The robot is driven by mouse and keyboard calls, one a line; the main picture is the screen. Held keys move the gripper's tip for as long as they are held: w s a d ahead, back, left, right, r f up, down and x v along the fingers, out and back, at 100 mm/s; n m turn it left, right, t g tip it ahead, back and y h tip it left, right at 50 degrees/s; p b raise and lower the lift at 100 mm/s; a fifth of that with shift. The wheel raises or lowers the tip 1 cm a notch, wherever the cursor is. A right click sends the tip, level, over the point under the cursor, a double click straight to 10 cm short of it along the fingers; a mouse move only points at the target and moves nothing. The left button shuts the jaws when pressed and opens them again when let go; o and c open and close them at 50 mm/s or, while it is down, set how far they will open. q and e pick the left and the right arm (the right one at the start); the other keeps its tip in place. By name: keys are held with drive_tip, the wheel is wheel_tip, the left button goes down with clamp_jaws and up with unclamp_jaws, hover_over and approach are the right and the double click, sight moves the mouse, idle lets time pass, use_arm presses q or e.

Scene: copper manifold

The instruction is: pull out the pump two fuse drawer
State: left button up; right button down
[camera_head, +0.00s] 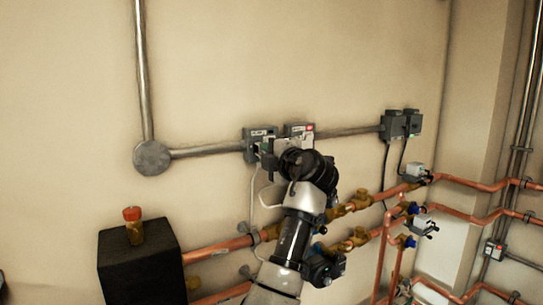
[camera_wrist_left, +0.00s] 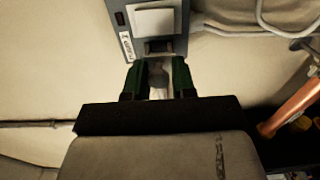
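Two grey fuse boxes sit side by side on the wall in the head view, a left one (camera_head: 257,134) and a right one (camera_head: 300,129) with a small red mark. In the left wrist view, a grey box (camera_wrist_left: 178,46) with a pale cover has a dark handle (camera_wrist_left: 159,46) just beyond my fingertips. The green-black fingers (camera_wrist_left: 159,75) stand apart; contact is unclear. My right gripper is out of view.
Copper pipes (camera_head: 215,249) with brass valves run below and right of my arm. A dark block (camera_head: 140,265) with a red-topped brass fitting (camera_head: 133,222) stands at lower left. Metal conduit (camera_head: 205,151) runs along the wall to more grey boxes (camera_head: 392,125).

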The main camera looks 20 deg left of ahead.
use_arm(q)
drive_tip(key=o, duration=0.4)
drive_tip(key=shift+c, duration=0.2)
drive_tip(key=b+v, duration=0.4)
drive_tip(key=v, duration=0.7)
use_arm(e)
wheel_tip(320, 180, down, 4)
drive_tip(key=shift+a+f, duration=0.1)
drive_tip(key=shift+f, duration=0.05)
use_arm(q)
drive_tip(key=shift+w+f, duration=0.1)
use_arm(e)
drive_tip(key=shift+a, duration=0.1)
